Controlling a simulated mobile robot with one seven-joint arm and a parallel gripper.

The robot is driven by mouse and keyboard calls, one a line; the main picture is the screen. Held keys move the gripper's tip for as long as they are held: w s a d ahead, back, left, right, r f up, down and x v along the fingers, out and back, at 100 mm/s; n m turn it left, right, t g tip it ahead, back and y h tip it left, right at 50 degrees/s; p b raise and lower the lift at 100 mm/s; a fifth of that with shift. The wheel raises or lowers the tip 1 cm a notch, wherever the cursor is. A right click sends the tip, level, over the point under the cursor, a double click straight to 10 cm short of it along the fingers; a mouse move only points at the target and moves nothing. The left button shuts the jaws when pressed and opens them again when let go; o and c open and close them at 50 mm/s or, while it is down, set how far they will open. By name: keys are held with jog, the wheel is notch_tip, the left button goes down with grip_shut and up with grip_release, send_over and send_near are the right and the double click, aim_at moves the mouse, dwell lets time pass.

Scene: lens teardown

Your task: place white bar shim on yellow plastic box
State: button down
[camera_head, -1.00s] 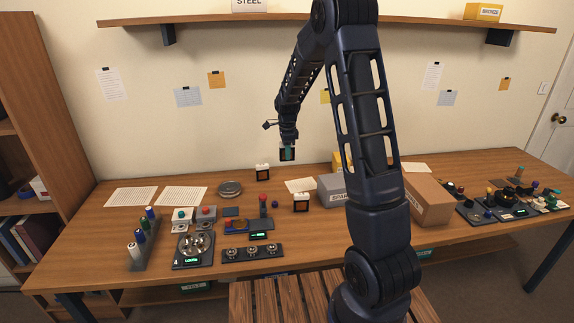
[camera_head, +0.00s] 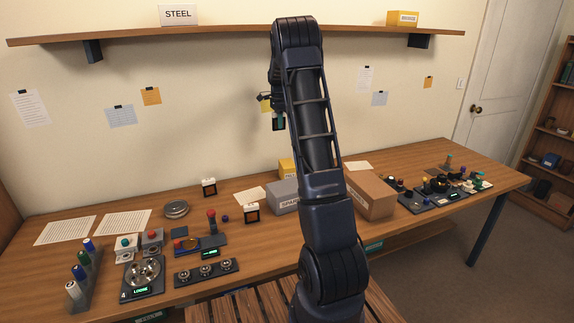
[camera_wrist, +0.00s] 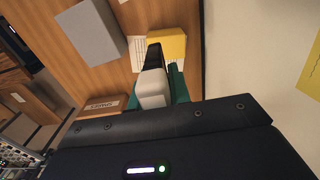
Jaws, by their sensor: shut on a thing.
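My gripper (camera_head: 279,121) is raised above the back of the bench, with teal fingers. It is shut on the white bar shim (camera_wrist: 153,92), which shows as a white block with a long black part beyond it in the wrist view. In the head view the held piece looks like a small dark slab, and its white part is hard to make out. The yellow plastic box (camera_head: 286,168) stands at the back of the bench, partly hidden behind a grey box and my arm. In the wrist view the yellow box (camera_wrist: 172,43) lies beyond the held piece, apart from it.
A grey box (camera_head: 284,196) stands in front of the yellow box, and a cardboard box (camera_head: 370,195) is to the right. Two small white-topped black pieces (camera_head: 209,187) (camera_head: 252,213) stand on the left. Another yellow box (camera_head: 402,19) is on the wall shelf (camera_head: 240,34).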

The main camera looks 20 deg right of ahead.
aim_at(287, 163)
jog(key=d, duration=0.5)
jog(key=f, duration=1.8)
jog(key=shift+w+a+f, duration=0.25)
jog(key=shift+w+a, duration=0.05)
jog(key=shift+w, duration=0.1)
jog(key=c, duration=1.3)
grip_release()
jog(key=shift+f, duration=0.15)
